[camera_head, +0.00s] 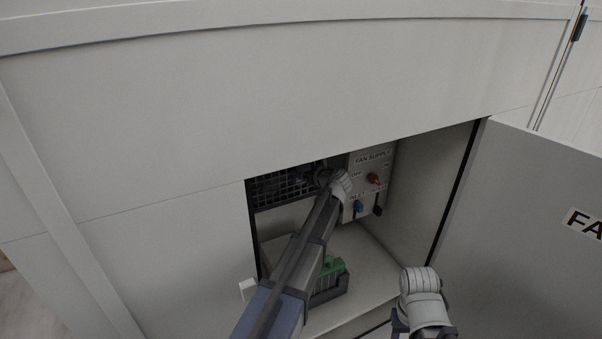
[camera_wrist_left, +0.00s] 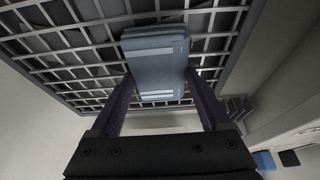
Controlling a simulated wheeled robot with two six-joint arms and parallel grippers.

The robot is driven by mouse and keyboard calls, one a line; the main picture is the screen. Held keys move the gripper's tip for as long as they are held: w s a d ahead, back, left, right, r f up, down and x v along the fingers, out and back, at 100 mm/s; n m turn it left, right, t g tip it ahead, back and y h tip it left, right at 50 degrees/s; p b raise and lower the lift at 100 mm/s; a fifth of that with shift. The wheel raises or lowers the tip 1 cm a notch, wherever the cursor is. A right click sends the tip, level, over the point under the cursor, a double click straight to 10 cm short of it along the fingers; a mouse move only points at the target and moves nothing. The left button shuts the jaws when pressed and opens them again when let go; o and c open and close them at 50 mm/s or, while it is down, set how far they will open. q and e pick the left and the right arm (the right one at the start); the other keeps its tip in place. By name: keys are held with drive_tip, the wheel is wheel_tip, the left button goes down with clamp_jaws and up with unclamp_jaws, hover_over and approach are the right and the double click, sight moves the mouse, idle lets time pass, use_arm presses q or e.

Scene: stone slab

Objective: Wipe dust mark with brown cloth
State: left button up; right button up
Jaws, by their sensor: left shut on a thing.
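My left arm reaches into an open cabinet in the head view, and its wrist hides most of the gripper there. In the left wrist view my left gripper (camera_wrist_left: 160,78) is shut on a blue-grey block-like thing (camera_wrist_left: 157,64) with pale bands. The block is in front of a metal grille (camera_wrist_left: 85,40); I cannot tell whether it touches. The grille also shows at the back of the cabinet in the head view (camera_head: 279,187). I see no brown cloth and no dust mark in either view. My right gripper is not in view; only part of my right arm shows.
A panel marked "FAN SUPPLY" (camera_head: 384,162) has a red knob (camera_head: 374,179), a blue knob (camera_head: 358,206) and a black lever (camera_head: 377,209). A dark container with green contents (camera_head: 333,277) stands on the cabinet floor. The open door (camera_head: 530,220) is at right.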

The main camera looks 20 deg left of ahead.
use_arm(q)
drive_tip(key=shift+w, duration=0.1)
drive_tip(key=shift+w+d, duration=1.05)
drive_tip(key=shift+w, duration=0.15)
drive_tip(key=shift+s+a, duration=1.1)
drive_tip(key=shift+s, duration=0.25)
drive_tip(key=shift+s+a, duration=1.15)
drive_tip(key=shift+s, duration=0.05)
drive_tip(key=shift+s+a, duration=1.1)
drive_tip(key=shift+s, duration=0.25)
